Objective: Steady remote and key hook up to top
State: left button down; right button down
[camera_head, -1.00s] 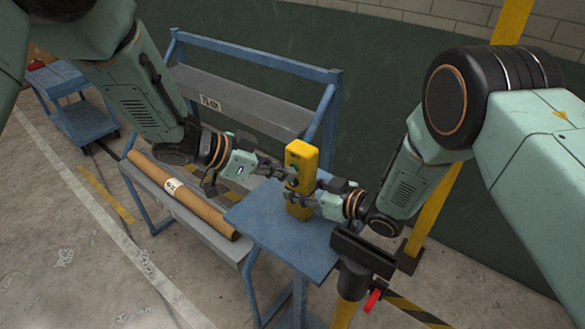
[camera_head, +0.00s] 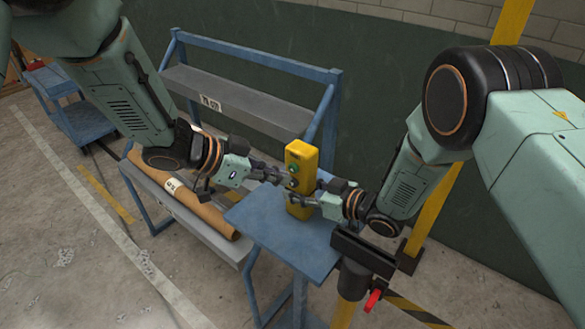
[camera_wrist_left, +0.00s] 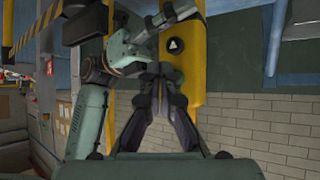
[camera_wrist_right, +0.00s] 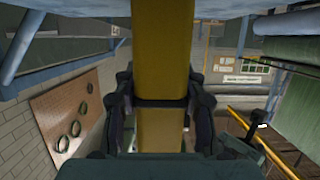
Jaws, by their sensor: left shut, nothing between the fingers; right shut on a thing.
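The yellow remote (camera_head: 301,160) stands upright at the blue table (camera_head: 270,232), with a green button and darker buttons on its face. My right gripper (camera_head: 303,199) is shut on its lower part; the right wrist view shows the fingers on both sides of the yellow body (camera_wrist_right: 160,50). My left gripper (camera_head: 284,178) is shut and empty, its tips close to the button face; I cannot tell if they touch. In the left wrist view the shut fingers (camera_wrist_left: 160,75) are just below a black button with a white triangle (camera_wrist_left: 177,45). I cannot make out a key hook.
A brown roll (camera_head: 200,208) lies on the lower shelf of a blue-framed rack (camera_head: 235,105) to the left. A brown board with dark rings (camera_wrist_right: 75,118) shows in the right wrist view. A blue cart (camera_head: 80,120) stands at far left.

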jog(key=shift+d, duration=0.1)
pick_arm(q)
jog(key=s+a, duration=0.1)
jog(key=s, duration=0.1)
jog(key=s+a, duration=0.2)
dwell(0.5)
dwell(0.8)
pick_arm(e)
jog(key=shift+w, duration=0.1)
dwell(0.5)
